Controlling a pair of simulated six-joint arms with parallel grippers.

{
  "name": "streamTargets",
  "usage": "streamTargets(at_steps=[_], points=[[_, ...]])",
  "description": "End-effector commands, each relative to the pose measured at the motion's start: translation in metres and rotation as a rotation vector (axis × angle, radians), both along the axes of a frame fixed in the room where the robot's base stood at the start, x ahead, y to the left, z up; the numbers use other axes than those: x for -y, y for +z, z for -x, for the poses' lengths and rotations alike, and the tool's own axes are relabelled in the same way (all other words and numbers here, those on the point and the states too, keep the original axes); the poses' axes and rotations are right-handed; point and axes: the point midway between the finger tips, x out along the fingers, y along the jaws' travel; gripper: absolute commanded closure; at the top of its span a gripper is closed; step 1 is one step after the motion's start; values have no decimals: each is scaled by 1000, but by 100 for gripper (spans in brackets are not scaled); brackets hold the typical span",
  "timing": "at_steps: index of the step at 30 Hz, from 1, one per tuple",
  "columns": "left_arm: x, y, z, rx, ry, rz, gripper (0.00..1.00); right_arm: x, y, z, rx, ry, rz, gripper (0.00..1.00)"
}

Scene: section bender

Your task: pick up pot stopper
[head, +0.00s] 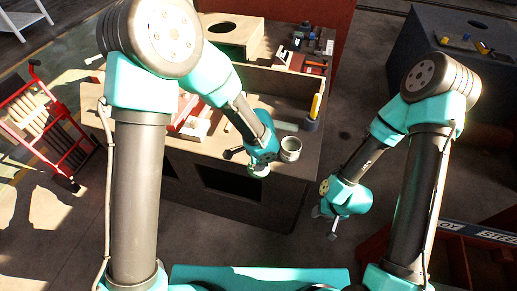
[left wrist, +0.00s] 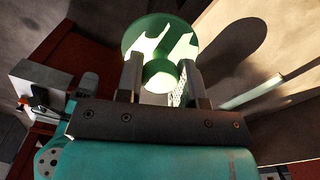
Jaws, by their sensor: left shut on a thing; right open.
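The pot stopper, a green round disc with a knob, shows in the left wrist view (left wrist: 145,35). My left gripper (left wrist: 161,78) is shut on its knob, one finger on each side. In the head view my left gripper (head: 262,158) hangs near the front edge of the workbench, with a pale green bit of the stopper (head: 260,172) below it. The left fingers are mostly hidden there. A grey-white pot (head: 290,149) stands on the bench corner just right of the left gripper. My right gripper (head: 333,226) is open and empty, low in front of the bench's right side.
Tools (head: 310,45) lie at the bench's back right. A red hand truck (head: 45,125) is at far left. A dark bench (head: 450,70) stands at right, with open floor between.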

Motion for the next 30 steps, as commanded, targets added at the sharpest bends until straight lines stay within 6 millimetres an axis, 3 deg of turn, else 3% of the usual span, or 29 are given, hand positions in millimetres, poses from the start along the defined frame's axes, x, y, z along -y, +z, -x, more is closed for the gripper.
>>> streamTargets(at_steps=[3,9,25,30], points=[[0,2,16,0,-2,-1,92,0,0,0,0,0,0,52],[1,2,25,0,0,0,92,0,0,0,0,0,0,52],[1,3,25,1,2,0,92,0,0,0,0,0,0,52],[1,6,16,3,37,1,92,0,0,0,0,0,0,52]])
